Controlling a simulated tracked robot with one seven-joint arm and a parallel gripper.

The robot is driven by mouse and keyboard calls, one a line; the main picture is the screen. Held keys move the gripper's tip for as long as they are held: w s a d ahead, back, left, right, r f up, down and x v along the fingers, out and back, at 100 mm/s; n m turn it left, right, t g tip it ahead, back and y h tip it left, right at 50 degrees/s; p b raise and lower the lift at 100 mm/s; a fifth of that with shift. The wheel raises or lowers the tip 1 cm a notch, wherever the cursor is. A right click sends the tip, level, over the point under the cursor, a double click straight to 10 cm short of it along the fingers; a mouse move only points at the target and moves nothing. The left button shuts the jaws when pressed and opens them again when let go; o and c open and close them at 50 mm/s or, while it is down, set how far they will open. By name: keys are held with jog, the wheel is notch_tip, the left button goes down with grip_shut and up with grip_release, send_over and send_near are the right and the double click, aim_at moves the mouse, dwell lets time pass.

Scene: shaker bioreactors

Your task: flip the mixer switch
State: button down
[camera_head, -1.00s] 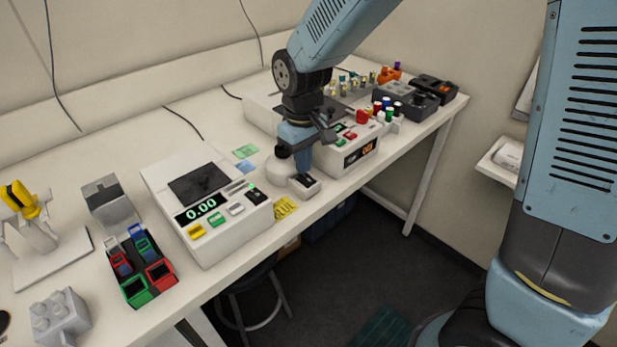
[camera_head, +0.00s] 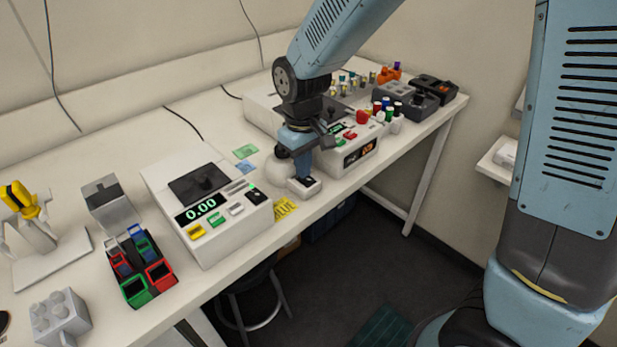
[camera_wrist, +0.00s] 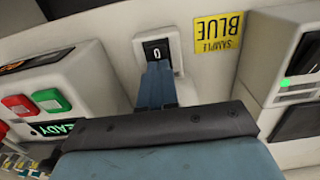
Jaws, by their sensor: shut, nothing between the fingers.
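The mixer switch (camera_head: 305,184) is a black rocker on the front of a small white mixer (camera_head: 279,172) near the table's front edge. In the wrist view the switch (camera_wrist: 157,48) shows a white "0" in a pale frame. My gripper (camera_head: 305,178) points down at it, fingers together and empty. In the wrist view the blue fingertips of my gripper (camera_wrist: 158,68) overlap the lower edge of the black rocker. I cannot tell whether they touch it. Part of the mixer is hidden behind my gripper.
A white device reading "0.00" (camera_head: 205,208) stands to the left. Another device with red and green buttons (camera_head: 360,150) stands close on the right. A yellow "SAMPLE BLUE" label (camera_wrist: 219,35) lies beside the switch. Coloured-cap bottles (camera_head: 388,110) stand farther right.

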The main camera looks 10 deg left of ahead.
jog(key=shift+r, duration=3.45)
